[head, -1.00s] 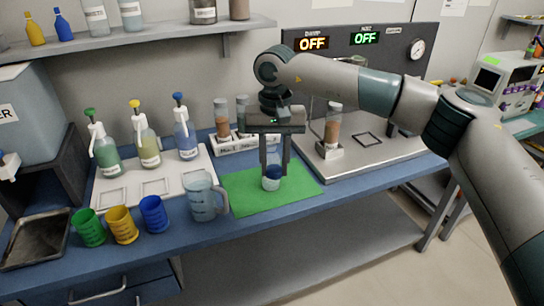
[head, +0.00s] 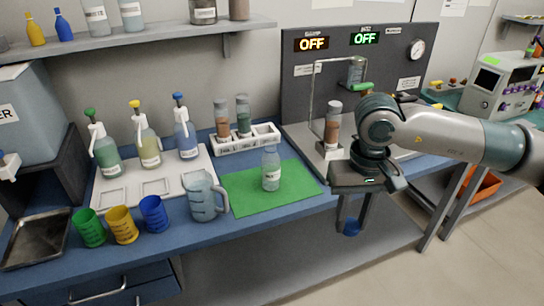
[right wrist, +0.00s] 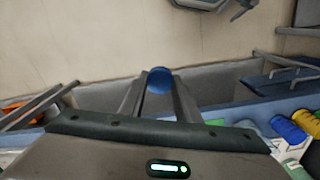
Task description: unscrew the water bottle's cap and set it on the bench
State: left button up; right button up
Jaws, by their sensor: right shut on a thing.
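The water bottle (head: 271,170) stands upright and uncapped on the green mat (head: 240,190). It is clear with a white label. My right gripper (head: 351,229) is shut on the blue cap (head: 351,228), which shows low between its fingertips, in front of the bench's front edge. In the right wrist view the cap (right wrist: 160,80) sits between the two fingers. The gripper is to the right of the bottle and apart from it. The bench (head: 170,225) has a blue top. My left gripper is not in view.
A measuring jug (head: 203,198) stands left of the mat. Green, yellow and blue cups (head: 123,225) and a dark tray (head: 35,238) are further left. A white rack (head: 240,141) with tubes stands behind the bottle. The machine with a gauge panel is at the back right.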

aim_at(270, 161)
jog(key=i+l+u, duration=0.1)
jog(key=l+u, duration=0.65)
jog(key=l, duration=0.15)
jog(key=l+u, duration=0.35)
jog(key=i+l, duration=0.15)
jog(key=i, duration=0.4)
